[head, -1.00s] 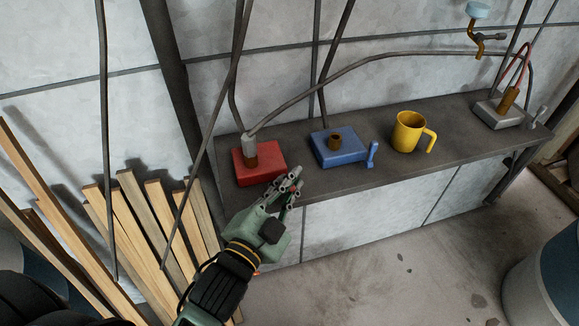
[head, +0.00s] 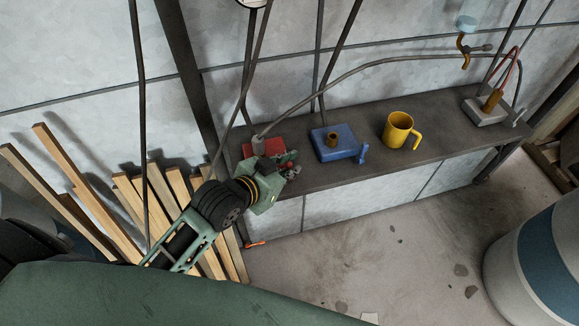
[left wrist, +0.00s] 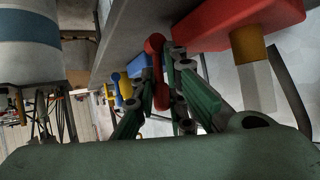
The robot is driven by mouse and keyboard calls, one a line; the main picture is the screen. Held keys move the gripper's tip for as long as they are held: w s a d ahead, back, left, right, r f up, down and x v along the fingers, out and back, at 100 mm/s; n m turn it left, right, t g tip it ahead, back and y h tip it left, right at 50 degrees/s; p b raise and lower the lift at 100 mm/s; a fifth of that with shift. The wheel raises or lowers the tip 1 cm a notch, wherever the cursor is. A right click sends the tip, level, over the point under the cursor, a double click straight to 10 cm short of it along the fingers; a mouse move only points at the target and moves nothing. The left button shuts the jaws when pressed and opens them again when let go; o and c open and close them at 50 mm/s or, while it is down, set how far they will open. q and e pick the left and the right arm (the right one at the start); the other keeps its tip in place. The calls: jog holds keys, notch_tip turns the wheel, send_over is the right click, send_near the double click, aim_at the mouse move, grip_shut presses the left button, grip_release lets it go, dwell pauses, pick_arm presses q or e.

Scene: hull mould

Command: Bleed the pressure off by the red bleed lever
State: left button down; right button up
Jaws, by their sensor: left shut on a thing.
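The red block (head: 262,146) stands at the left end of the dark shelf, with a grey hose fitting (head: 258,143) on top. My left gripper (head: 290,166) is at its front right corner and hides part of it. In the left wrist view, the red lever (left wrist: 155,46) with its round end runs between the fingers of the left gripper (left wrist: 172,82), which is shut on it. The red block (left wrist: 218,18) with its brass fitting (left wrist: 249,44) is close beside the fingers. The lever's joint to the block is hidden. My right gripper is not in view.
Planks (head: 80,205) lean at left. A barrel (head: 530,262) stands at right.

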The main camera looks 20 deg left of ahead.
pick_arm(q)
jog(key=shift+w+a+f+n+g, duration=0.1)
jog(key=shift+f+n+g, duration=0.05)
jog(key=shift+n+g, duration=0.2)
dwell(0.4)
jog(key=c, duration=1.8)
grip_release()
jog(key=shift+w, duration=0.1)
jog(key=shift+o, duration=0.2)
jog(key=shift+s+a+r, duration=0.15)
jog(key=shift+s+r, duration=0.05)
jog(key=shift+r, duration=0.05)
jog(key=v, duration=0.7)
